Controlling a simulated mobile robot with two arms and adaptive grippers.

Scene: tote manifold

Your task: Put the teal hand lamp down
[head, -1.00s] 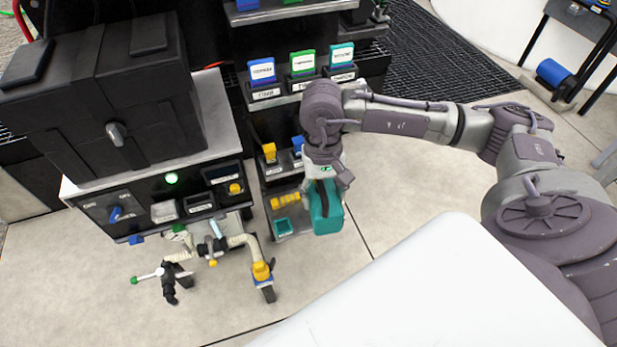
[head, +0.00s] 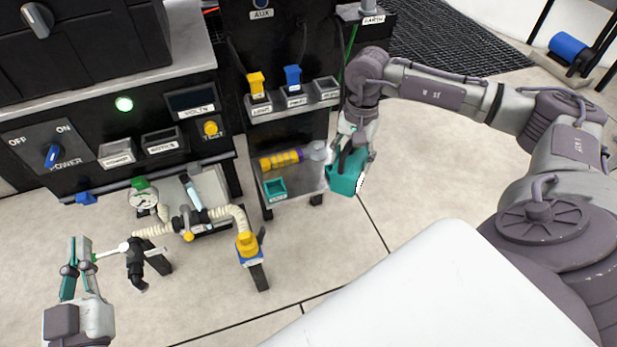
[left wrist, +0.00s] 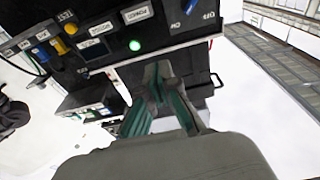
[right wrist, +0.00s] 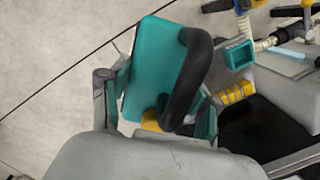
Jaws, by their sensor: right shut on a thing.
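The teal hand lamp (head: 343,181) has a boxy body and a dark looped handle. My right gripper (head: 352,150) is shut on it and holds it up beside the right end of the low shelf (head: 305,188). In the right wrist view the lamp's teal body (right wrist: 153,60) and black handle (right wrist: 194,75) sit between the fingers, and the lamp hides part of the floor. A small teal bin (head: 274,188) stands on the low shelf. My left gripper (head: 77,245) is empty at lower left, its fingertips close together; they also show in the left wrist view (left wrist: 158,85).
A yellow ringed cylinder (head: 281,160) lies at the back of the low shelf. A higher rack holds yellow and blue pieces in bins (head: 292,100). A hose-and-gauge manifold (head: 190,222) stands left of the shelf. The floor (head: 420,190) right of the lamp is clear.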

